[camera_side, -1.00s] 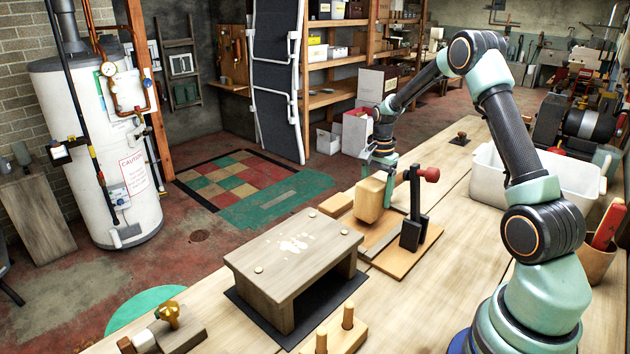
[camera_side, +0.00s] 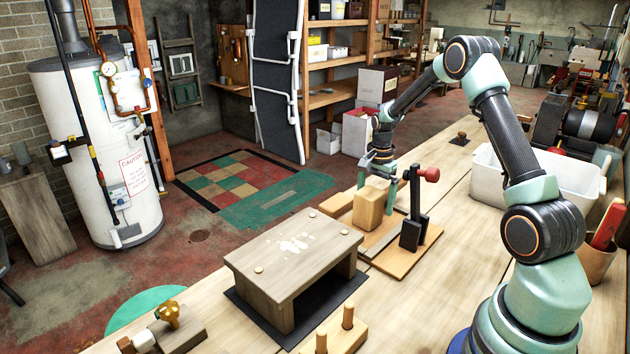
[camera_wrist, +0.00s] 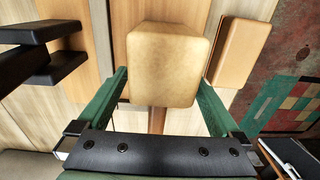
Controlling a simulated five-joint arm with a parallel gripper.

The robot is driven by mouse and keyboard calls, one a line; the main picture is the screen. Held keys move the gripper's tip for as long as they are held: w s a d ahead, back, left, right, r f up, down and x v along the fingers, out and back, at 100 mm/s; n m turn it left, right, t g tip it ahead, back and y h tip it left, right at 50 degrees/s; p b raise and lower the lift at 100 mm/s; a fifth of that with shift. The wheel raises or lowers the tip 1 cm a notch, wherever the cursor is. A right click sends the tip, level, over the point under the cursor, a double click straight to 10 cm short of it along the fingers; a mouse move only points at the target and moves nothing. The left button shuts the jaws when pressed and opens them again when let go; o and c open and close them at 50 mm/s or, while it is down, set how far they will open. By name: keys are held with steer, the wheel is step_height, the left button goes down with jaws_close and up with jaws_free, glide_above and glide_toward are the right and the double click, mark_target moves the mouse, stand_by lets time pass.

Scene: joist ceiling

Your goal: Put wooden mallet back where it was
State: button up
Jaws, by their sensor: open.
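The wooden mallet's pale block head (camera_side: 369,210) is at the wooden fixture board (camera_side: 413,262), beside the black clamp. In the wrist view the mallet head (camera_wrist: 165,62) is large, with a short piece of its brown handle (camera_wrist: 157,120) showing below it; the rest of the handle is hidden. My gripper (camera_side: 378,184) is open just behind the head in the side view. In the wrist view its green fingers (camera_wrist: 162,82) stand apart on either side of the mallet, with gaps visible. What exactly bears the mallet's weight is hard to see.
A black toggle clamp with a red knob (camera_side: 431,175) stands close right of the mallet. A small wooden block (camera_wrist: 240,52) lies close on its other side. A wooden bench stand (camera_side: 294,253) is in front. A white bin (camera_side: 545,185) is at the right.

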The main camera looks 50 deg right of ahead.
steer(key=r, duration=1.1)
steer(key=shift+a+r, duration=0.35)
steer(key=shift+r, duration=0.05)
steer(key=s+a+r+n+t, duration=0.1)
steer(key=s+a+r+n, duration=0.1)
steer(key=a+r+n, duration=0.35)
steer(key=s+a+r+n+t, duration=0.1)
steer(key=s+a+r+n, duration=0.15)
steer(key=a, duration=0.55)
steer(key=s+a+n+t, duration=0.3)
steer(key=s+a+n, duration=0.5)
steer(key=a+n, duration=0.2)
steer(key=shift+a+r, duration=0.2)
steer(key=shift+r, duration=0.05)
